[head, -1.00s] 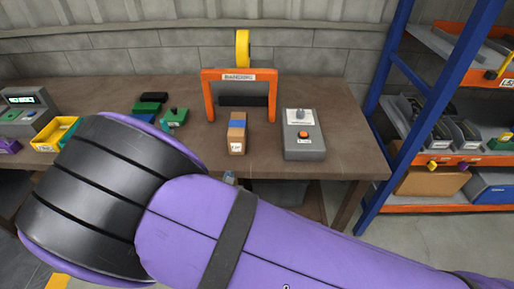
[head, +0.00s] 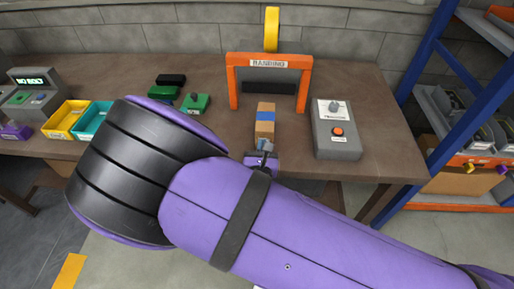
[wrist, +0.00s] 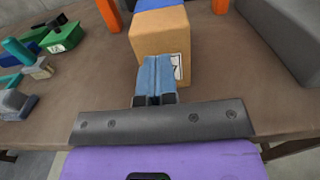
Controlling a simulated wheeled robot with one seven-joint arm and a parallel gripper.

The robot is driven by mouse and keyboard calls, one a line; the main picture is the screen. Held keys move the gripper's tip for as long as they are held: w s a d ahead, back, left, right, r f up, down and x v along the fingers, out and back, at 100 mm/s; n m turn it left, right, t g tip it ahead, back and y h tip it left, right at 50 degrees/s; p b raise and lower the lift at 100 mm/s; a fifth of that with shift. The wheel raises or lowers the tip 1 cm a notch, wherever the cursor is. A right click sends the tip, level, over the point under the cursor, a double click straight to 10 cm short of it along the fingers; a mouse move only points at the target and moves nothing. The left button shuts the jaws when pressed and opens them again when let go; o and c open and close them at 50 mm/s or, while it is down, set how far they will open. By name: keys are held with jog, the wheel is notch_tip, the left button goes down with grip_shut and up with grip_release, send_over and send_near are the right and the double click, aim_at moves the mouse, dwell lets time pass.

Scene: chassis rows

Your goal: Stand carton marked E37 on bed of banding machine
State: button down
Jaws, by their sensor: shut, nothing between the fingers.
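A brown carton (head: 265,110) with a blue band rests on the brown bench, just in front of the banding machine (head: 233,82), an orange arch with a BANDING sign. In the wrist view the carton (wrist: 165,42) has a white label on its near face. A 7 shows on the label; the rest is hidden by my fingers. My gripper (head: 263,146) is at the carton's near end. In the wrist view its blue fingertips (wrist: 157,72) are pressed together with nothing between them, in front of the near face. I cannot tell whether they touch it.
A grey control box (head: 336,145) with a red button stands right of the carton. Yellow (head: 66,118) and teal (head: 93,121) bins, green parts (head: 196,103) and a grey NO BOLT device (head: 36,92) are to the left. A blue-framed shelf (head: 425,60) is at the right.

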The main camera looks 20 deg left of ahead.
aim_at(266, 111)
jog(key=shift+w+a, duration=0.1)
jog(key=shift+w, duration=0.45)
jog(key=x, duration=1.5)
jog(key=shift+a, duration=0.1)
